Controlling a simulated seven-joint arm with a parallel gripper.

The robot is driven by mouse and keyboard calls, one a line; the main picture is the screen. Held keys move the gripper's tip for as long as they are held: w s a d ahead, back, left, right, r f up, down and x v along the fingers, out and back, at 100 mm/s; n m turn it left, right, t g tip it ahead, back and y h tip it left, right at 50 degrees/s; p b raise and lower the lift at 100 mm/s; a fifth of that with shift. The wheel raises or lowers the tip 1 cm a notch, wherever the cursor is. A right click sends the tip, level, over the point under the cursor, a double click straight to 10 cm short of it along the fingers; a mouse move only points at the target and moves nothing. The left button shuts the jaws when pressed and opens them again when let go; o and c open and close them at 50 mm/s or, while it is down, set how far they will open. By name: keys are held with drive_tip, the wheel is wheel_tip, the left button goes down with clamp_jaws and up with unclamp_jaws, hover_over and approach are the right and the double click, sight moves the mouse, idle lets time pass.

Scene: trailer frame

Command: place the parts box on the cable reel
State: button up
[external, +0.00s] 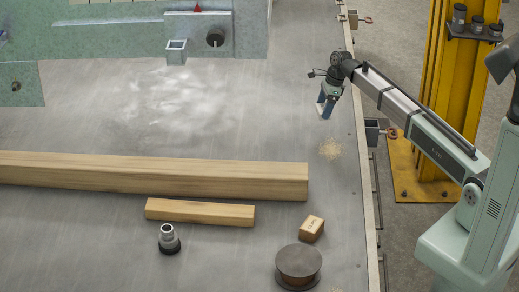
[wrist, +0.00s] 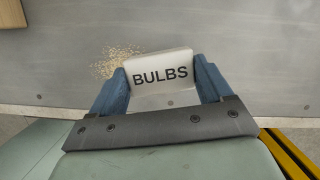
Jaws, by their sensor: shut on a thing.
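My gripper (external: 326,108) hangs above the right part of the grey deck. In the wrist view my gripper (wrist: 160,68) has its blue fingers on either side of a white box (wrist: 158,90) lettered BULBS and is shut on it. In the external view this box is hardly visible between the fingers. The cable reel (external: 298,262) stands at the lower right of the deck, with a dark, flat round top that looks bare. A small brown box (external: 311,228) with unreadable lettering sits just behind the reel. I cannot tell which box is the parts box.
A long timber beam (external: 150,175) and a shorter one (external: 200,212) lie left of the brown box. A metal fitting with a black base (external: 169,240) stands in front. Sawdust (external: 331,149) lies near the right edge rail (external: 372,200). A yellow post (external: 455,90) stands beyond.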

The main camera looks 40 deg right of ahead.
drive_tip(key=s+a+r+n, duration=0.1)
drive_tip(key=a, duration=1)
drive_tip(key=s+a+r+n+g, duration=0.1)
drive_tip(key=s+a+n, duration=0.1)
drive_tip(key=a, duration=1)
drive_tip(key=s+a+r+n, duration=0.1)
drive_tip(key=s+a+n, duration=0.1)
drive_tip(key=a, duration=1)
drive_tip(key=shift+s+a+r+y, duration=0.15)
drive_tip(key=shift+s+r+y, duration=0.05)
drive_tip(key=shift+y, duration=0.1)
drive_tip(key=s+a+r+n+g, duration=0.1)
drive_tip(key=s+a+n, duration=0.1)
drive_tip(key=s+a, duration=0.55)
drive_tip(key=s+a+r+n, duration=0.2)
drive_tip(key=s+a, duration=0.4)
drive_tip(key=a, duration=0.3)
drive_tip(key=n+g+h, duration=0.1)
drive_tip(key=n+g, duration=0.1)
drive_tip(key=n, duration=0.5)
hover_over(299, 255)
drive_tip(key=d, duration=0.1)
drive_tip(key=shift+w+f, duration=0.15)
drive_tip(key=shift+f, duration=1.35)
drive_tip(key=shift+w+f, duration=0.15)
drive_tip(key=shift+f, duration=1.4)
drive_tip(key=shift+w+f, duration=0.15)
drive_tip(key=shift+f, duration=1.35)
